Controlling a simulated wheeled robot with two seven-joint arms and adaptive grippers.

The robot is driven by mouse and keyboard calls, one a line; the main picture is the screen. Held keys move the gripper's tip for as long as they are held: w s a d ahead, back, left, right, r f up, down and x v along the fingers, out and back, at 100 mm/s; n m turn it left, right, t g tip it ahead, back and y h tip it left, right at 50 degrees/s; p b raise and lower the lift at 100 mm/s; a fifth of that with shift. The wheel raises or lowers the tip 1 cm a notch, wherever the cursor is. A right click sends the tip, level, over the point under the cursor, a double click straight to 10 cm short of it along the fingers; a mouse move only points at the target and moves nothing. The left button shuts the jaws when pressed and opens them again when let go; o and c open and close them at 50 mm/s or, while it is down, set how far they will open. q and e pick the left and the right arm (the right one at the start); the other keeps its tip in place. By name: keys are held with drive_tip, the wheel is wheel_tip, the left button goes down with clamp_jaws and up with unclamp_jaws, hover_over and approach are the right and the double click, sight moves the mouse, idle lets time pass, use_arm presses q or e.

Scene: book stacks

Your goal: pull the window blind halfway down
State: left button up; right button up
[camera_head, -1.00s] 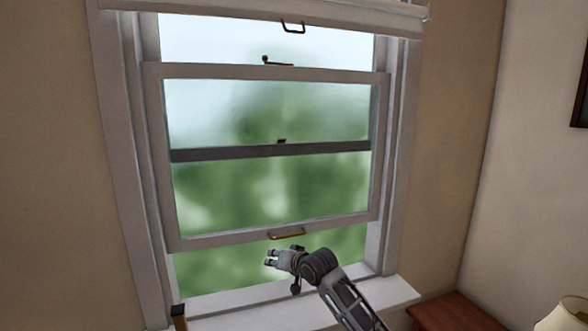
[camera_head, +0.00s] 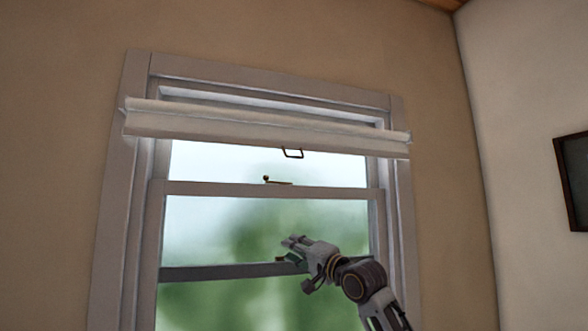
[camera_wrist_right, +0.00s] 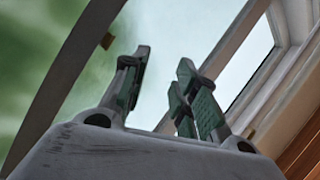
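The white window blind (camera_head: 220,124) is rolled up across the top of the window in the head view. A small brass pull handle (camera_head: 293,154) hangs from the middle of its lower edge. My right gripper (camera_head: 288,248) is in front of the window glass, below the handle and apart from it. In the right wrist view, its green-padded fingers (camera_wrist_right: 160,92) stand apart with nothing between them, so it is open. My left gripper is not in view.
The window's sash rail (camera_head: 270,189) with a brass latch (camera_head: 277,181) lies between the blind and my right gripper. A dark picture frame (camera_head: 574,183) hangs on the right wall. The space just below the handle is clear.

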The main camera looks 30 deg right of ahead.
sight(295, 157)
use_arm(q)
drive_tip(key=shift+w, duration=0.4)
use_arm(e)
drive_tip(key=s+d+r+m+t+y, duration=0.1)
drive_tip(key=s+r, duration=0.5)
drive_tip(key=r, duration=0.3)
drive_tip(key=s+d+r+t+y, duration=0.1)
drive_tip(key=s+r, duration=0.4)
drive_tip(key=r, duration=0.5)
drive_tip(key=shift+s+d+m+t, duration=0.15)
drive_tip(key=shift+s+m+t, duration=0.25)
drive_tip(key=shift+t, duration=0.3)
drive_tip(key=shift+w+r, duration=0.15)
drive_tip(key=shift+w, duration=0.05)
drive_tip(key=shift+p+x, duration=2.75)
drive_tip(key=shift+x, duration=3.1)
use_arm(q)
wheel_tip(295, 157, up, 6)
drive_tip(key=shift+p, duration=0.4)
use_arm(e)
drive_tip(key=shift+x, duration=0.95)
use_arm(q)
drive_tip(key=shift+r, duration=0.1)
use_arm(e)
drive_tip(key=shift+s, duration=0.1)
clamp_jaws()
